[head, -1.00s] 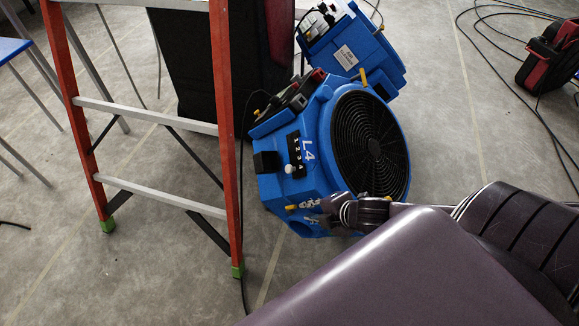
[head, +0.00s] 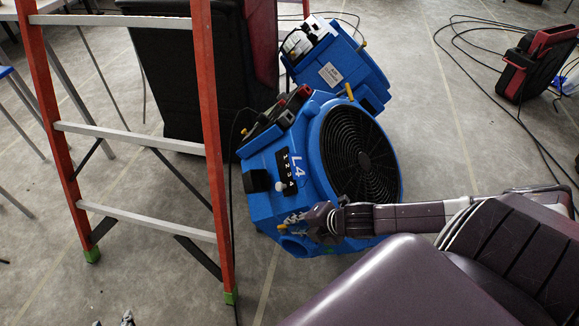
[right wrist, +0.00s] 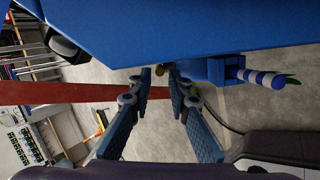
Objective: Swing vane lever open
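The blue air mover (head: 262,217) marked L4 stands on the floor, its black round grille (head: 360,155) facing right. On its near side is a black slot plate numbered 1 to 4. A lever with a white knob (head: 280,187) sits at the plate's lower end, by the 4. My right gripper (head: 291,219) is at the mover's lower front, below the knob and apart from it. In the right wrist view its fingers (right wrist: 159,73) are parted, close under a blue surface; a small yellowish tip shows between them. My left gripper (head: 113,322) barely shows at the bottom edge; its opening is unclear.
An orange stepladder (head: 213,150) stands just left of the mover. A second blue machine (head: 335,75) and a dark upright case (head: 190,70) are behind. A red and black case (head: 535,62) and loose cables lie at the right. Floor at lower left is mostly clear.

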